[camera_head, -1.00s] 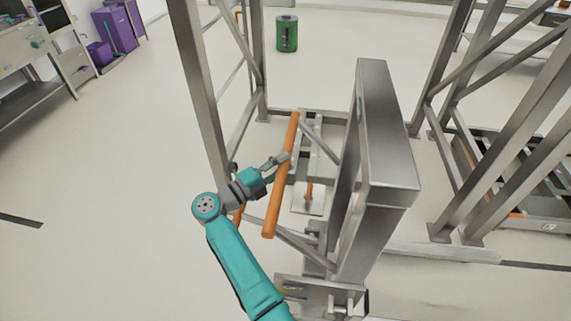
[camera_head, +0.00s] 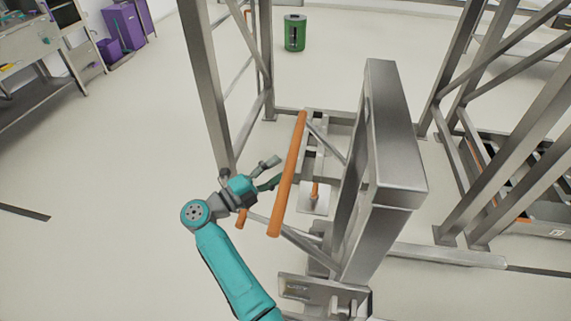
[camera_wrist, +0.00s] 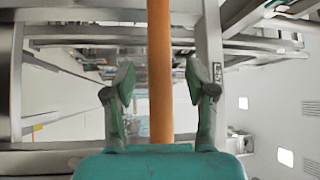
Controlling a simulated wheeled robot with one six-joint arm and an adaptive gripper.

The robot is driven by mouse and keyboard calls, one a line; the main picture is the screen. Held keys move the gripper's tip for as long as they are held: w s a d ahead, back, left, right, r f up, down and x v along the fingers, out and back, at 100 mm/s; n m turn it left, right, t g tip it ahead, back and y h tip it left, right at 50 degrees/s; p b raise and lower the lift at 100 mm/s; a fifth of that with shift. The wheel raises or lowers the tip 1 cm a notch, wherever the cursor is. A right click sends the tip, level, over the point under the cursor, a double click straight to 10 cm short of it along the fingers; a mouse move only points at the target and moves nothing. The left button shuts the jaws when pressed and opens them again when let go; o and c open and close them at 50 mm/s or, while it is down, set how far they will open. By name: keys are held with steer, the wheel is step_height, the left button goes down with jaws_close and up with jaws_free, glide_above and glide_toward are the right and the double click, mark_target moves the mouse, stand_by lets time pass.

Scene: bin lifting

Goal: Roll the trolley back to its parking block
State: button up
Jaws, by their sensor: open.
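The trolley's orange handle bar (camera_head: 288,180) stands tilted, joined to a grey metal frame with a tall grey upright (camera_head: 398,130). My gripper (camera_head: 273,172) is open just left of the bar in the head view, its fingertips close to it. In the wrist view the bar (camera_wrist: 160,75) runs upright between the two spread fingers (camera_wrist: 159,85), with a gap on each side. Neither finger is closed on it. A small plate with an orange peg (camera_head: 315,195) sits low behind the bar. I cannot tell which part is the parking block.
A tall metal rack post (camera_head: 207,85) rises just behind my gripper, and more rack framing (camera_head: 465,110) stands at the right. A green bin (camera_head: 294,33) is at the back. Purple cabinets (camera_head: 120,27) and a bench are far left.

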steer(key=v, duration=0.7)
steer(key=shift+s+a, duration=0.15)
steer(key=shift+a, duration=0.1)
